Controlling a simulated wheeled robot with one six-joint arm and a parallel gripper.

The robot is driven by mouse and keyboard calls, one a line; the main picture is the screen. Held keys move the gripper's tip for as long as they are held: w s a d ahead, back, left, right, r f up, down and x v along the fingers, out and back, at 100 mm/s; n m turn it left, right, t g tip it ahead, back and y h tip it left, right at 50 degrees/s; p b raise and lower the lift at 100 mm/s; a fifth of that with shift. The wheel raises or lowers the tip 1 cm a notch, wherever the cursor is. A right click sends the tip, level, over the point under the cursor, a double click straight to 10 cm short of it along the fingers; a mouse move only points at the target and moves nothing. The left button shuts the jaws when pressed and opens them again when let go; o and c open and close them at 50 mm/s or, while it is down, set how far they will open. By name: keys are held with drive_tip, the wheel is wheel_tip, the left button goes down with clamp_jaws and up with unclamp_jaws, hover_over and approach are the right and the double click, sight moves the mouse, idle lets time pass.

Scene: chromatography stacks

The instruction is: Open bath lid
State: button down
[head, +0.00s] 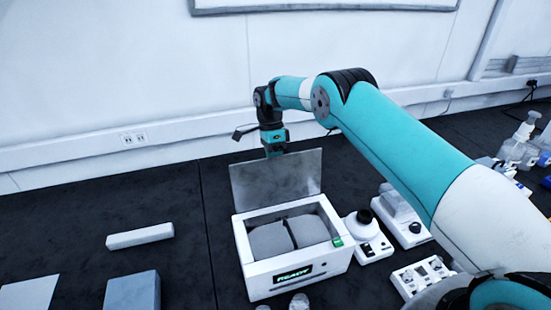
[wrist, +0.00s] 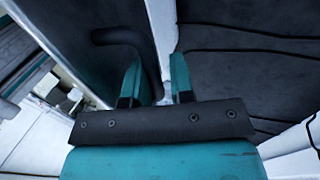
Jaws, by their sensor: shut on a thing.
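The bath (head: 300,270) is a white box with a "READY" display on its front. Its grey lid (head: 275,180) stands raised, roughly upright, along the back of the box. The bath's open top shows two grey rounded shapes inside. My gripper (head: 274,150) is at the lid's top edge, pointing down. In the wrist view the two teal fingers of my gripper (wrist: 156,85) stand close together, and a dark curved bar (wrist: 125,37) runs down between them. My gripper is shut on the lid; the exact contact is partly hidden.
A small white device with a black knob (head: 368,235) stands right of the bath, with other white instruments (head: 400,215) beyond it. A white block (head: 140,236) and a grey-blue block (head: 132,291) lie to the left. The dark bench between them and the bath is clear.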

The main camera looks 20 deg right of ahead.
drive_tip(key=shift+w+f, duration=0.3)
drive_tip(key=shift+f, duration=0.05)
drive_tip(key=c, duration=1.2)
unclamp_jaws()
drive_tip(key=shift+w+f, duration=0.2)
drive_tip(key=shift+w, duration=0.05)
drive_tip(key=shift+o, duration=0.2)
drive_tip(key=shift+r, duration=0.1)
drive_tip(key=shift+r, duration=0.35)
wheel_tip(320, 180, up, 20)
drive_tip(key=p, duration=1.4)
drive_tip(key=shift+f, duration=0.2)
drive_tip(key=shift+s+a+f, duration=0.1)
drive_tip(key=shift+s, duration=0.05)
